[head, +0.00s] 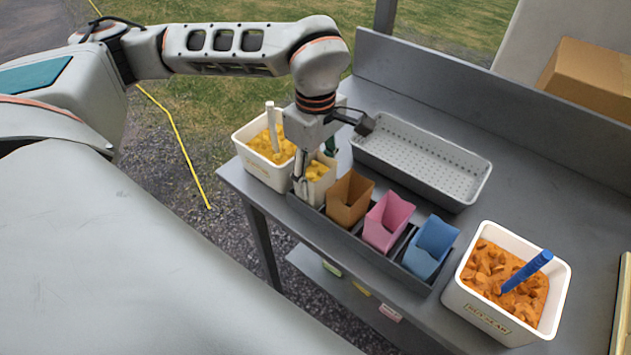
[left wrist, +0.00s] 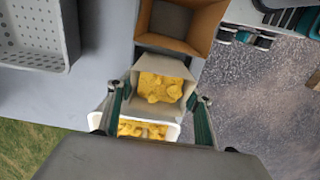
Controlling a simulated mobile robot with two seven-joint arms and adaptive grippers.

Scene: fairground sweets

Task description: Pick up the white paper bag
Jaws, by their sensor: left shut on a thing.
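The white paper bag (head: 319,191) holds yellow pieces and is at the left end of the dark rack (head: 348,237). It also shows in the left wrist view (left wrist: 158,111), mouth open and facing the camera, with a finger on each side. My left gripper (head: 304,184) is shut on this bag from above. I cannot tell whether the bag's base touches the rack.
Brown (head: 350,200), pink (head: 388,222) and blue (head: 431,248) bags stand in the rack. A white tub of yellow pieces (head: 259,165) is left, a tub of orange pieces (head: 507,287) right. A grey perforated tray (head: 420,160) lies behind. The counter's back right is clear.

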